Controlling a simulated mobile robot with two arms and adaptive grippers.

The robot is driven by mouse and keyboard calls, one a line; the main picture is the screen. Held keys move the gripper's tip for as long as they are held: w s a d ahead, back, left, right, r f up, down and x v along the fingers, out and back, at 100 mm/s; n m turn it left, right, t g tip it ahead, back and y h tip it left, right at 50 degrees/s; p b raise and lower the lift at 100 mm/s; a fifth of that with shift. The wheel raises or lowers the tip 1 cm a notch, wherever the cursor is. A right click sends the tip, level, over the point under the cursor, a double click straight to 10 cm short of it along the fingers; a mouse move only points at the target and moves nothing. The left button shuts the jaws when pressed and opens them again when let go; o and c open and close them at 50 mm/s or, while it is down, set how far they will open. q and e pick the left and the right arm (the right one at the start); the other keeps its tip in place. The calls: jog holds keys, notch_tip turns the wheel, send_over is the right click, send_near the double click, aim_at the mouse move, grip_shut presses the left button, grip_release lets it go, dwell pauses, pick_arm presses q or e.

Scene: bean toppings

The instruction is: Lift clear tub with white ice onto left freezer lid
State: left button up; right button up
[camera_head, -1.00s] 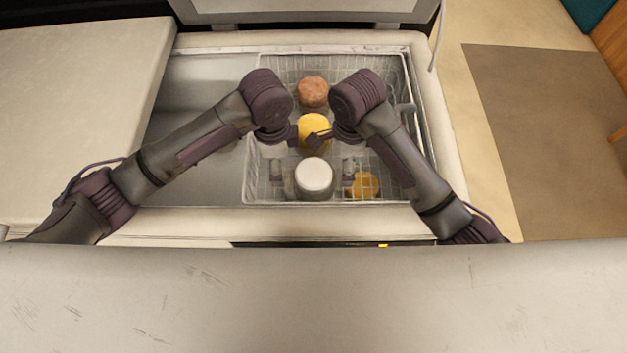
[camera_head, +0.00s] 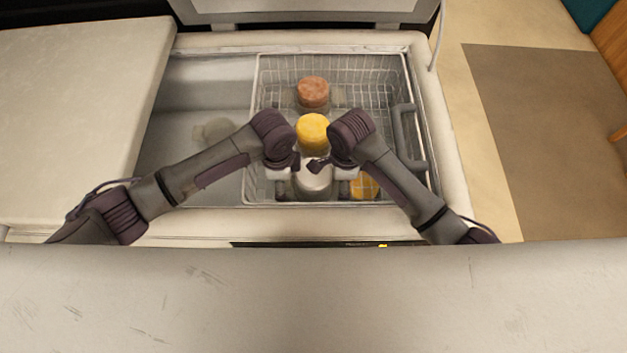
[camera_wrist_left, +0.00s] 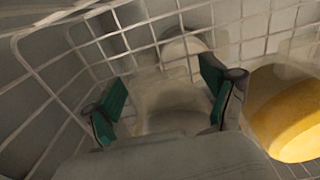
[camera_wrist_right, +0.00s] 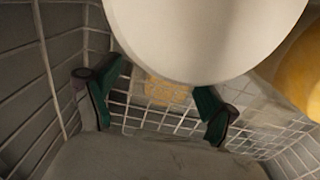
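The clear tub with white ice (camera_head: 314,180) stands at the front of the wire basket, partly covered by my wrists. Its white content fills the top of the right wrist view (camera_wrist_right: 205,35). My left gripper (camera_head: 281,187) is low at its left side and my right gripper (camera_head: 346,187) at its right side. In the left wrist view the left fingers (camera_wrist_left: 162,105) are apart, with a translucent surface between them. In the right wrist view the right fingers (camera_wrist_right: 158,100) are apart, with basket mesh behind. Contact with the tub cannot be made out. The left freezer lid (camera_head: 80,105) is a pale flat panel, bare.
Behind the tub stand a yellow tub (camera_head: 313,130) and a brown-orange tub (camera_head: 313,92). Another yellow-filled tub (camera_head: 366,187) is at the front right. The wire basket (camera_head: 257,85) surrounds them.

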pick_arm(q)
jog(key=c, duration=1.2)
pick_arm(e)
jog(key=c, duration=1.2)
pick_arm(q)
jog(key=shift+o, duration=0.2)
jog(key=shift+r, duration=0.15)
pick_arm(e)
jog(key=shift+o, duration=0.2)
jog(key=shift+r, duration=0.15)
